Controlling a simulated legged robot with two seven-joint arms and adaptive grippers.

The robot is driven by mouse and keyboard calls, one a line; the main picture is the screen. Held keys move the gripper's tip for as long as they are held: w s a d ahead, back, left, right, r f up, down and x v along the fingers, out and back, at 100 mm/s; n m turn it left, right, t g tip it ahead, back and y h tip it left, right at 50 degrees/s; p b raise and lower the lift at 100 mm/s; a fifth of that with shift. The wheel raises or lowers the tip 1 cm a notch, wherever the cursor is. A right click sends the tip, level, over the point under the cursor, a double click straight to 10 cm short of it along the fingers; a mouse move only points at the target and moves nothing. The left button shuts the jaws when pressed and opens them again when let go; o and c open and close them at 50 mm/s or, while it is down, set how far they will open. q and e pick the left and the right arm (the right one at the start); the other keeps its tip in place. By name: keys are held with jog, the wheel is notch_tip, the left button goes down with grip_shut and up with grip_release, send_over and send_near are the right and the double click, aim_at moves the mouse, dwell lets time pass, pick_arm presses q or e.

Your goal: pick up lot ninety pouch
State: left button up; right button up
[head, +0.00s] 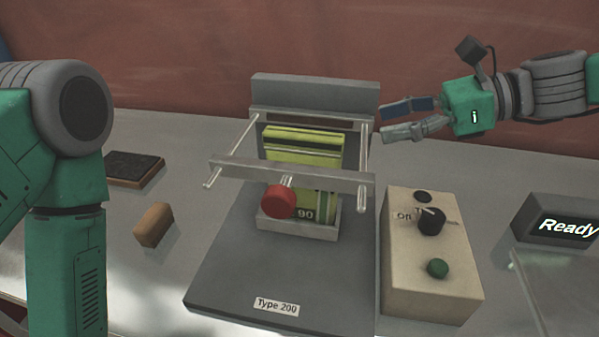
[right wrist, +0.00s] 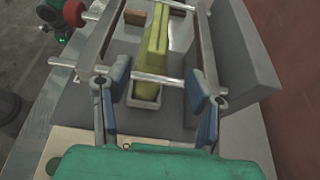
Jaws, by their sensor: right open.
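The lot ninety pouch (head: 304,150) is yellow-green with dark stripes and a "90" near its lower edge. It stands upright in a small metal tray (head: 298,228) on the grey "Type 200" machine, behind a front bar with a red knob (head: 278,201). The pouch also shows in the right wrist view (right wrist: 153,55), beyond the fingers. My right gripper (head: 409,117) is open and empty, to the right of the machine's frame and apart from the pouch. It also shows in the right wrist view (right wrist: 163,92). My left arm is at the left; its gripper is out of frame.
A beige control box (head: 428,275) with a dial and green button stands right of the machine. A "Ready" display (head: 562,222) is farther right. A brown block (head: 153,225) and a dark flat pad (head: 133,169) lie at left. Metal guide rods (head: 363,150) flank the pouch.

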aim_at(340, 135)
jog(key=b+x, duration=0.1)
jog(key=x, duration=0.7)
jog(key=shift+f, duration=0.1)
jog(key=x, duration=0.5)
jog(key=shift+a+r, duration=0.2)
jog(key=shift+r, duration=0.2)
jog(key=shift+s+d, duration=0.15)
jog(key=shift+c, duration=1.2)
jog(key=shift+r, duration=0.1)
grip_shut()
